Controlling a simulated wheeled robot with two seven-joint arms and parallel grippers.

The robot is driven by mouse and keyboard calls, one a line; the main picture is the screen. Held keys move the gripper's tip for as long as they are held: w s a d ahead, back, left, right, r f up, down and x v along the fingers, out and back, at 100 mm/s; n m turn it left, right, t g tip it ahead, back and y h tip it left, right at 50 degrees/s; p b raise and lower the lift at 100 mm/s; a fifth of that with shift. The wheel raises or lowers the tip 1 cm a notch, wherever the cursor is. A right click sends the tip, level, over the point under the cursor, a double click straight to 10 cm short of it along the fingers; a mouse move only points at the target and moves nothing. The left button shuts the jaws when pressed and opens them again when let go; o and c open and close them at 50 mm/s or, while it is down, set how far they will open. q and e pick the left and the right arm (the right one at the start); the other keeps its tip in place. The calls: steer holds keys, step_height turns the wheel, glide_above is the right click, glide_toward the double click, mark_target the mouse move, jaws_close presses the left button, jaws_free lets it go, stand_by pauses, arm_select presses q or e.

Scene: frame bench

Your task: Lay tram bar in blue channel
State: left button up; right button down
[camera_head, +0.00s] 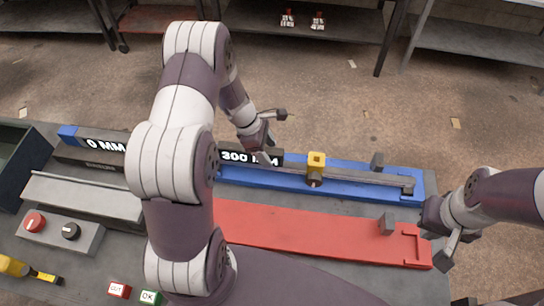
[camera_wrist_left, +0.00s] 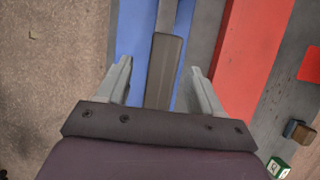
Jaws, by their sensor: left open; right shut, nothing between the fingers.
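My left gripper (camera_head: 272,136) is open at the bar's left end, partly hidden by my arm. In the left wrist view its fingers (camera_wrist_left: 160,68) are apart on either side of the dark bar end (camera_wrist_left: 164,75), with gaps visible. My right gripper (camera_head: 452,238) is shut and empty beside the bench's right end.
A red channel (camera_head: 310,228) with a grey upright block (camera_head: 387,224) lies in front of the blue one. A control box (camera_head: 60,233) with a red knob, a grey rail (camera_head: 85,196) and a dark bin (camera_head: 18,160) are left.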

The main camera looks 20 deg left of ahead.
arm_select(q)
steer(key=b+v, duration=0.1)
steer(key=v, duration=0.7)
steer(key=shift+s, duration=0.1)
steer(key=shift+a+r, duration=0.1)
steer(key=shift+r, duration=0.25)
